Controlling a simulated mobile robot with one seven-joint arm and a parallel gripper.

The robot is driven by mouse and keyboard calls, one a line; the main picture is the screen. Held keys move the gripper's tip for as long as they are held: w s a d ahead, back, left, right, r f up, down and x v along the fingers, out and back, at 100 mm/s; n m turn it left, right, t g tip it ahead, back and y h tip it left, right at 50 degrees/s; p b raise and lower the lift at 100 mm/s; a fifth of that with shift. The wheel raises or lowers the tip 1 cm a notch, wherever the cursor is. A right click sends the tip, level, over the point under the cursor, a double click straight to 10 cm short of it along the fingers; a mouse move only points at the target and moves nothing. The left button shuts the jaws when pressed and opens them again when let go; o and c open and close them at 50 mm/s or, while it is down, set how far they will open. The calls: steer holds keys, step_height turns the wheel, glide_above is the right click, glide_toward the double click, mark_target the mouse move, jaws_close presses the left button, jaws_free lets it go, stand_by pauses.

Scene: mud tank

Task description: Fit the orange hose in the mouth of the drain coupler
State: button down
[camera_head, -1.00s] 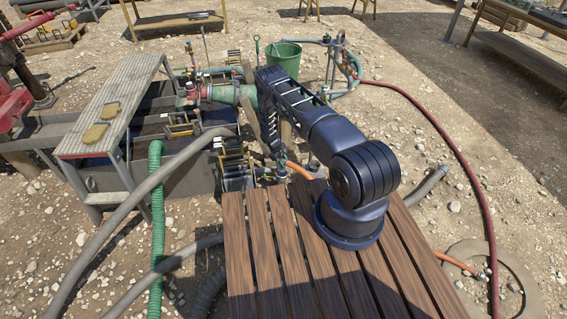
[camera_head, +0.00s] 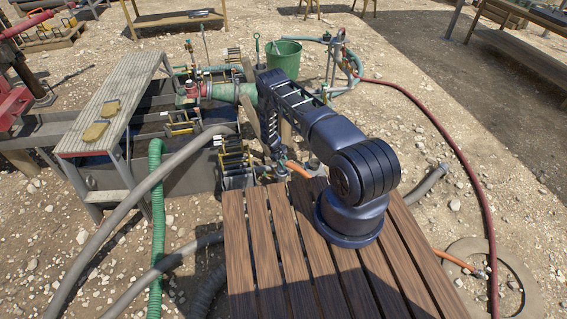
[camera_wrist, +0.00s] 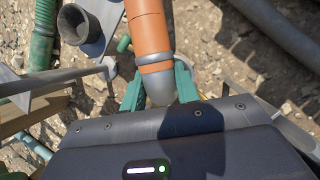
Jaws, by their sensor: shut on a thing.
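In the wrist view, the orange hose (camera_wrist: 149,32) runs down from the top, with a grey collar and a grey end piece between the green fingers. My gripper (camera_wrist: 160,88) is shut on this hose end. The fingers hide part of the end piece. A grey flared fitting (camera_wrist: 88,28) with a dark open mouth lies to the left of the hose, apart from it; it may be the drain coupler, but I cannot be sure. In the head view, a short stretch of the orange hose (camera_head: 298,169) shows beside my gripper (camera_head: 281,168), beyond the slatted platform's far edge.
My arm stands on the wooden slatted platform (camera_head: 262,240). A tank with a grey plank walkway (camera_head: 118,100) is at the left. Grey hoses (camera_head: 140,190) and a green ribbed hose (camera_head: 157,215) cross the gravel. A green bucket (camera_head: 285,60) stands behind the arm.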

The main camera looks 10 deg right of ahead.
steer(key=shift+f, duration=1.1)
stand_by(1.2)
steer(key=c, duration=1)
jaws_free()
steer(key=shift+o, duration=0.2)
steer(key=v, duration=1)
steer(key=shift+a+r, duration=0.15)
steer(key=shift+r, duration=0.15)
steer(key=shift+w, duration=0.1)
